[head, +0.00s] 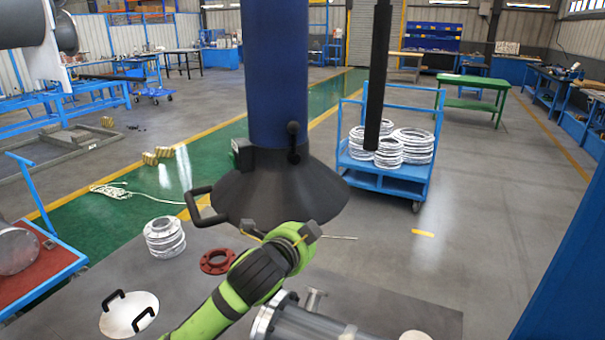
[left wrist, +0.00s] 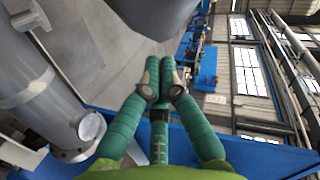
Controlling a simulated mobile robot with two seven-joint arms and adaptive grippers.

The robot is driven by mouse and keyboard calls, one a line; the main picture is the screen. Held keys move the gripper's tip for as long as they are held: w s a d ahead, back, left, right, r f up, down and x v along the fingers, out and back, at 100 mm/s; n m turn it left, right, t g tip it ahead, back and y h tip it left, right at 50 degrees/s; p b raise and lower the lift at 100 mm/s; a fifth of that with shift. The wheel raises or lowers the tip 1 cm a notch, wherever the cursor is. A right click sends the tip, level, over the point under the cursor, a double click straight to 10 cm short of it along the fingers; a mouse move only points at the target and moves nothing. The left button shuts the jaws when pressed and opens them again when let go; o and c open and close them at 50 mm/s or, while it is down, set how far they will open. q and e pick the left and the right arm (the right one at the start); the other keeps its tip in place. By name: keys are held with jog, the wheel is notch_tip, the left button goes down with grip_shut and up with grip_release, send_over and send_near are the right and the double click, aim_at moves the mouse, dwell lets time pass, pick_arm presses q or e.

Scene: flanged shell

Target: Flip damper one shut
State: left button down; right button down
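A blue vertical duct (head: 277,75) ends in a wide dark hood (head: 280,190) in the head view. A short black lever with a round knob (head: 293,130) stands upright on the duct's collar; I take it as the damper handle, but no number shows. My left arm rises from the bottom, its end in front of the hood's lower rim, below the lever and apart from it. In the left wrist view, my left gripper (left wrist: 160,72) has its green fingers side by side, apparently shut, with nothing visible between them. My right gripper is not in view.
A looped black handle (head: 199,205) juts from the hood's left side. Below lie a flanged metal shell (head: 305,325), a red flange ring (head: 217,261), stacked rings (head: 164,238) and a lid with two handles (head: 128,312). A dark post (head: 377,75) hangs right of the duct.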

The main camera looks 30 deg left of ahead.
aim_at(294, 139)
pick_arm(q)
jog(key=w+a+r+m+t, duration=0.1)
jog(key=r, duration=0.6)
jog(key=w+a+r+m+t, duration=0.2)
jog(key=r, duration=0.6)
jog(key=shift+w+a+y, duration=0.15)
jog(key=shift+w+y, duration=0.1)
jog(key=shift+y, duration=0.05)
jog(key=w+a+p, duration=0.1)
jog(key=w+p, duration=0.4)
jog(key=w, duration=0.5)
jog(key=s+a+p, duration=0.2)
jog(key=s+a, duration=0.1)
jog(key=shift+w, duration=0.1)
